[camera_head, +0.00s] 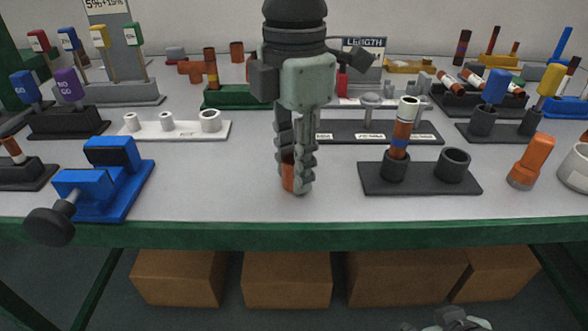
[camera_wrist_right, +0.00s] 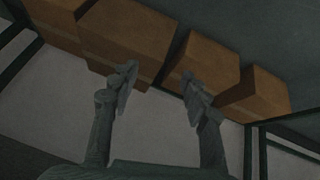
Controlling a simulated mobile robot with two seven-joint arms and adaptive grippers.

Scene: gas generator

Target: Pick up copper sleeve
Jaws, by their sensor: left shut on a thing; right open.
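The copper sleeve (camera_head: 287,177) shows as a small orange-brown cylinder at the middle of the table in the head view. My left gripper (camera_head: 297,179) points straight down and is shut on it; the fingers hide part of the sleeve. The sleeve is low, close to the tabletop; I cannot tell whether it touches. My right gripper is open and empty in the right wrist view (camera_wrist_right: 160,85), below the table level and facing the floor and boxes. Only a bit of the right arm shows at the bottom of the head view.
A blue vise (camera_head: 118,180) stands to the left. A dark stand (camera_head: 420,179) with an upright banded tube is to the right, beside an orange piece (camera_head: 531,160). A white holder (camera_head: 175,131) is behind left. Boxes (camera_head: 287,279) sit under the table's green front edge (camera_head: 330,233).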

